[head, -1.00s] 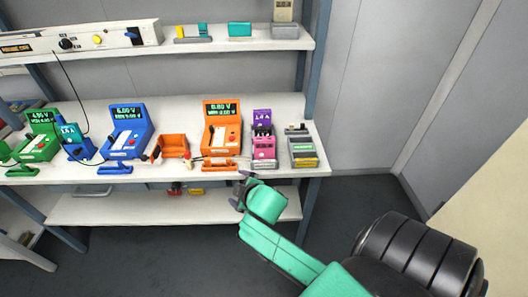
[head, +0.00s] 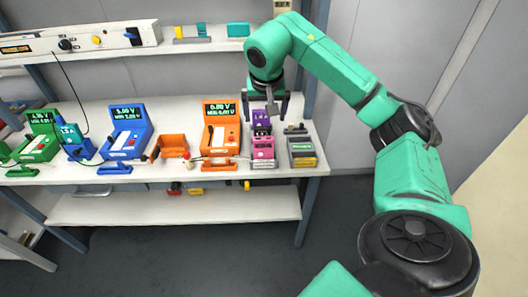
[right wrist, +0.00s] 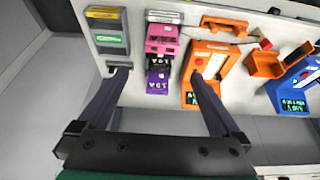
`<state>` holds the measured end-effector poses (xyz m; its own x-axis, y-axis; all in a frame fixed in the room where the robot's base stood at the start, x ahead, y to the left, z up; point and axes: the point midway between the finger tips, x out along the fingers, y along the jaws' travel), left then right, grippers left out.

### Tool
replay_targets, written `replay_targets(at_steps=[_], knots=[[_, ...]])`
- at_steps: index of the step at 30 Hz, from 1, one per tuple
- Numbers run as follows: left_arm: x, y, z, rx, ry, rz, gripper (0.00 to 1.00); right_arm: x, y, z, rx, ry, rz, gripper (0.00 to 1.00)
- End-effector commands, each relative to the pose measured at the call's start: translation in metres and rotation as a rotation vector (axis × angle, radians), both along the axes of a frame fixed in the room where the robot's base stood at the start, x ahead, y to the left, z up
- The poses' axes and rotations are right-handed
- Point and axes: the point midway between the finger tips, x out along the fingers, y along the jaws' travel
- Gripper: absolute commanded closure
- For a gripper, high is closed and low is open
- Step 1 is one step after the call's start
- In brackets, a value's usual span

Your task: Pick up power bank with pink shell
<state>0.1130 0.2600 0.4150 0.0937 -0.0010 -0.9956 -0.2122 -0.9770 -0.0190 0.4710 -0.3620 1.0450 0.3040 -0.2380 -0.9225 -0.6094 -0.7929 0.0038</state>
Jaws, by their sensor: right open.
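The pink-shelled power bank (head: 263,148) sits on the workbench near its right end, in front of a purple unit (head: 262,119). In the right wrist view the pink power bank (right wrist: 162,35) is above the purple unit (right wrist: 157,80). My right gripper (head: 268,104) is open and empty, pointing down over the area of the purple unit. In the right wrist view its fingers (right wrist: 160,76) are spread wide on either side of the purple unit, with the pink power bank beyond the fingertips. My left gripper is not in view.
An orange meter (head: 221,132) stands just left of the pink power bank. A grey tray with green and yellow cells (head: 303,160) is at its right. An orange bin (head: 173,147) and a blue meter (head: 126,130) are further left. An upper shelf (head: 200,46) runs behind.

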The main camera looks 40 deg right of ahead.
Motion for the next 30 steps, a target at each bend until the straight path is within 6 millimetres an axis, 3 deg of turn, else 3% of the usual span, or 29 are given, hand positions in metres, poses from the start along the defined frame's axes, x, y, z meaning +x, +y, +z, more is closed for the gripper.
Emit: replay_targets(at_steps=[7, 18, 21, 27, 30], knots=[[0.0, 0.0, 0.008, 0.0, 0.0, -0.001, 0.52, 0.018, -0.013, -0.058, 0.004, 0.006, 0.003, 0.0], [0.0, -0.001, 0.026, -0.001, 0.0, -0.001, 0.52, 0.034, -0.025, -0.115, 0.007, 0.004, 0.003, 0.0], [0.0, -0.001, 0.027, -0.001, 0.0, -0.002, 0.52, 0.038, -0.028, -0.126, 0.007, 0.0, 0.005, 0.0], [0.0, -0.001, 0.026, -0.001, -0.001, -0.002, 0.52, 0.038, -0.028, -0.129, 0.006, -0.002, 0.006, 0.0], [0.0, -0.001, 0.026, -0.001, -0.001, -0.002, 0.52, 0.038, -0.028, -0.128, 0.006, -0.002, 0.006, 0.38]])
